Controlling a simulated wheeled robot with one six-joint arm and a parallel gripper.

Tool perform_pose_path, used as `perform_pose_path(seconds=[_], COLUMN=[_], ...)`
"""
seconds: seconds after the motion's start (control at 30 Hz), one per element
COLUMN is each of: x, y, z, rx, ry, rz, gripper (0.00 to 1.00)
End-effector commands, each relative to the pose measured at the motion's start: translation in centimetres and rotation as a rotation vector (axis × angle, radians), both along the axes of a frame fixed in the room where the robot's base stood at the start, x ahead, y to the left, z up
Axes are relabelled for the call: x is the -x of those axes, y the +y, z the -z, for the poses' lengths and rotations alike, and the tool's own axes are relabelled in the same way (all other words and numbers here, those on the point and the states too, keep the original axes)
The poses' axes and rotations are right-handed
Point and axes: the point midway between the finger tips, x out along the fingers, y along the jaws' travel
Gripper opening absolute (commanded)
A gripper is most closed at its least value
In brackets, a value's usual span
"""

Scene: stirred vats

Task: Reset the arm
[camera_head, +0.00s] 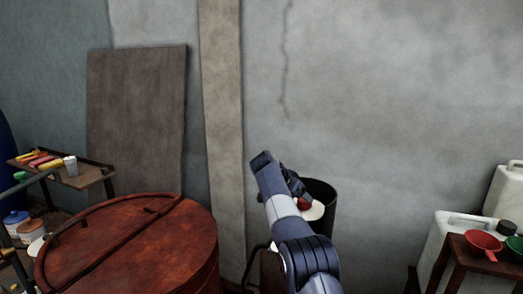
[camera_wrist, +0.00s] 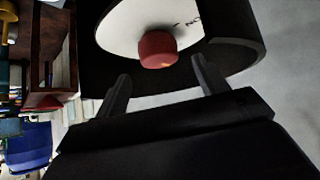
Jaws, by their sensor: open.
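My arm rises in the middle of the head view and bends over at the top, with my gripper (camera_head: 302,195) by a dark round drum. In the wrist view my gripper (camera_wrist: 162,68) is open, its two dark fingers apart with nothing between them. Beyond the fingertips is a short red knob (camera_wrist: 158,49) on a white round face (camera_wrist: 120,25) with small dark marks. A thick black rim (camera_wrist: 245,55) surrounds the face. The red knob (camera_head: 304,205) also shows in the head view, partly hidden by my arm. I cannot tell the exact gap to it.
A rusty red lidded vat (camera_head: 130,245) stands at the left front. A small shelf (camera_head: 85,179) with coloured items stands behind it. White jugs (camera_head: 452,235) and a stool with a red bowl (camera_head: 484,241) stand at right. The grey wall (camera_head: 390,90) is close behind.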

Motion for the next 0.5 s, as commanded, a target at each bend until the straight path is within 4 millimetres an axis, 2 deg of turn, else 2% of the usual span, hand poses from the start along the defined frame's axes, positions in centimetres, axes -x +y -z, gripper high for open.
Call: perform_pose_path(seconds=[0.27,0.3,0.5], x=[2.5,2.0,0.1], y=[3.2,2.3,0.0], z=[-4.0,-3.0,-0.2], rx=[-0.001,0.001,0.001], ry=[-0.002,0.006,0.004], rz=[-0.002,0.003,0.002], gripper=[0.69,0.69,0.69])
